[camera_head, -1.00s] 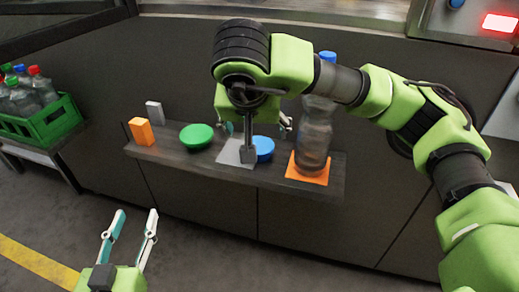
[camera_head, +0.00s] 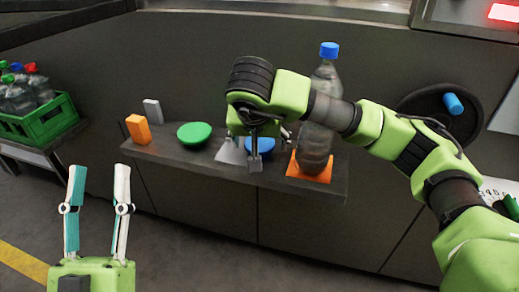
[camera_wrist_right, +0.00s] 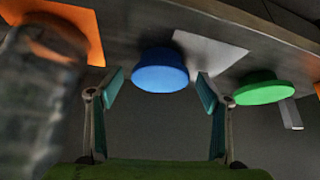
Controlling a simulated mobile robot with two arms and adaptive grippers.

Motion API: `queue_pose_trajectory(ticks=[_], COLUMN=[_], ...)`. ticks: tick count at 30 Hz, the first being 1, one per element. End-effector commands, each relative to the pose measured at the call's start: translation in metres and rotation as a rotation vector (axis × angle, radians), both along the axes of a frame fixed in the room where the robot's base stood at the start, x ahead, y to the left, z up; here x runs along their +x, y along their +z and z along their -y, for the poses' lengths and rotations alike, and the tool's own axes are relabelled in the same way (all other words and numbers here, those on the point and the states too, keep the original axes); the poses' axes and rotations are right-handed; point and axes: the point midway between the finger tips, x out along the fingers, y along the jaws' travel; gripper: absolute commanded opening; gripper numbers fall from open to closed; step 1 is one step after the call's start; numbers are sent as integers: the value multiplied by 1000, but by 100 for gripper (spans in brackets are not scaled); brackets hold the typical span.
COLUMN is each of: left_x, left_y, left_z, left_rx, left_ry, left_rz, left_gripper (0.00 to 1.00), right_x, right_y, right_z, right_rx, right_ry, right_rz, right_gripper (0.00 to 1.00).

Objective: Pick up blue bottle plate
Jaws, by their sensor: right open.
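The blue bottle plate (camera_head: 262,148) is a small round blue disc on the dark shelf, partly hidden behind my right gripper in the head view. In the right wrist view the blue plate (camera_wrist_right: 160,72) sits ahead, between the tips of my open right gripper (camera_wrist_right: 159,88), with no visible contact. In the head view my right gripper (camera_head: 262,146) is over the shelf, mostly hidden by its own wrist. My left gripper (camera_head: 98,185) is open and empty, low at the left, away from the shelf.
A clear bottle with a blue cap (camera_head: 318,120) stands on an orange square (camera_head: 327,177) just right of the plate. A green plate (camera_head: 194,132), a pale square (camera_head: 228,156), an orange block (camera_head: 138,129) and a grey block (camera_head: 153,112) are on the shelf (camera_head: 170,152). A green crate (camera_head: 45,128) holds bottles.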

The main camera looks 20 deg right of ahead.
Motion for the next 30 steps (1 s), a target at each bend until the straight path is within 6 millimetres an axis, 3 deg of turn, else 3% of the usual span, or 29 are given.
queue_pose_trajectory(ticks=[4, 12, 13, 18, 30], left_x=[-10, -13, -13, -13, -11], left_y=[11, 15, 14, 14, 14], left_z=[-1, -2, -2, -2, -1], left_rx=[-21, -25, -25, -25, -23], left_ry=[-4, -5, -5, -4, -4], left_rz=[71, 87, 87, 86, 79], left_gripper=[40, 40, 40, 40, 40], right_x=[5, 6, 6, 6, 6], right_y=[-9, -9, -9, -9, -7], right_z=[2, 3, 3, 2, 3], right_rx=[1, 0, 0, 0, 1], right_ry=[0, 1, 1, 1, 0], right_rz=[1, 1, 1, 1, 1], right_gripper=[71, 71, 68, 28, 28])
